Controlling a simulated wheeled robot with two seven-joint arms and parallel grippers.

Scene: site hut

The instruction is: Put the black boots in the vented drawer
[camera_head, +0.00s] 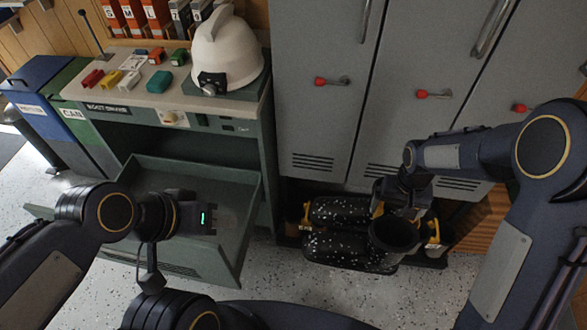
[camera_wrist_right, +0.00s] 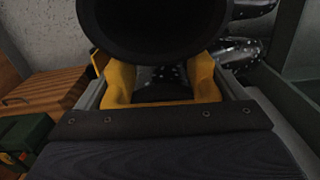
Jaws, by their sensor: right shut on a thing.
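In the right wrist view the round dark boot opening (camera_wrist_right: 155,28) sits between the fingers (camera_wrist_right: 162,88). The vented drawer (camera_head: 190,172) is pulled out below the bench, and its visible inside looks empty. My left gripper (camera_head: 207,219) is over the drawer; its fingertips are not clear.
The bench (camera_head: 150,97) above the drawer holds a white helmet (camera_head: 226,50) and several small coloured blocks. Grey lockers (camera_head: 325,90) with red-tipped handles stand behind the boots. Blue and green bins (camera_head: 45,95) are at the left. Speckled floor (camera_head: 290,285) is free between drawer and boots.

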